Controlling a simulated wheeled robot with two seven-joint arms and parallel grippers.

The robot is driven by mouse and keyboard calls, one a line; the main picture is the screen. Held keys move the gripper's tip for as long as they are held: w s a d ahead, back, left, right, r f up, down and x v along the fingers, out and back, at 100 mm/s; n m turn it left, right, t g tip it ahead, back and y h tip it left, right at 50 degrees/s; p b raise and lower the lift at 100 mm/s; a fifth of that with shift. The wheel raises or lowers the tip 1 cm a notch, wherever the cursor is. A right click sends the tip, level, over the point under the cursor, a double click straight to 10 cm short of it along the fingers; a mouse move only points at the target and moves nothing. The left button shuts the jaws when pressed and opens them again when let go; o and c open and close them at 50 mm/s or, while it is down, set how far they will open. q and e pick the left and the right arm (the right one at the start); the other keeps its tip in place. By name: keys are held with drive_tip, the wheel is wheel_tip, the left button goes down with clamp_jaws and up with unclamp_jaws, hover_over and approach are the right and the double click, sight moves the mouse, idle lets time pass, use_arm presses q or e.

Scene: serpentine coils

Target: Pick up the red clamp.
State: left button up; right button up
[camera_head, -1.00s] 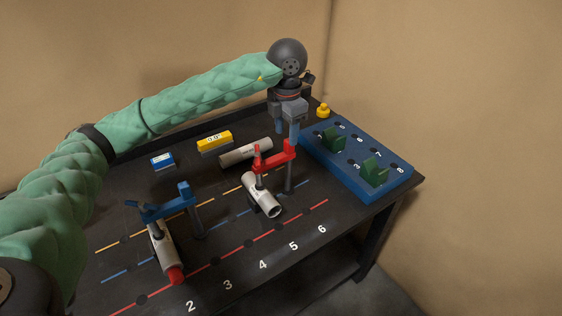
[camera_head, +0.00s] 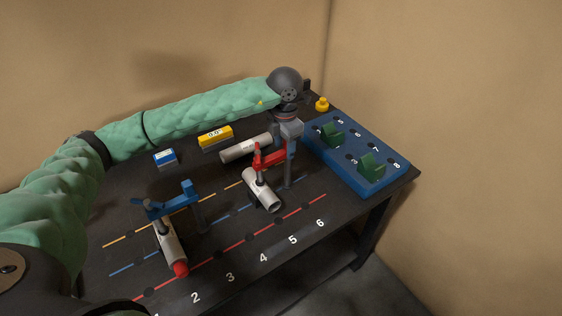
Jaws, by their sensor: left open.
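The red clamp (camera_head: 273,155) stands on the dark table, its arm reaching over a grey pipe piece (camera_head: 261,190). My left gripper (camera_head: 289,150) points down at the right end of the clamp's red arm, and its jaws are open. The fingers overlap the red arm and the clamp's post in the picture, so I cannot tell whether they touch it. My right gripper is not in view.
A blue clamp (camera_head: 176,198) stands over another pipe with a red end (camera_head: 181,269) at front left. A loose pipe (camera_head: 246,148), a yellow block (camera_head: 215,137) and a small blue block (camera_head: 164,157) lie behind. A blue rack (camera_head: 372,186) with green pieces and a yellow knob (camera_head: 322,104) are at right.

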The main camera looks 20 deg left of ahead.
use_arm(q)
drive_tip(key=shift+d, duration=0.1)
clamp_jaws()
drive_tip(key=shift+w+r, duration=0.1)
idle(1.2)
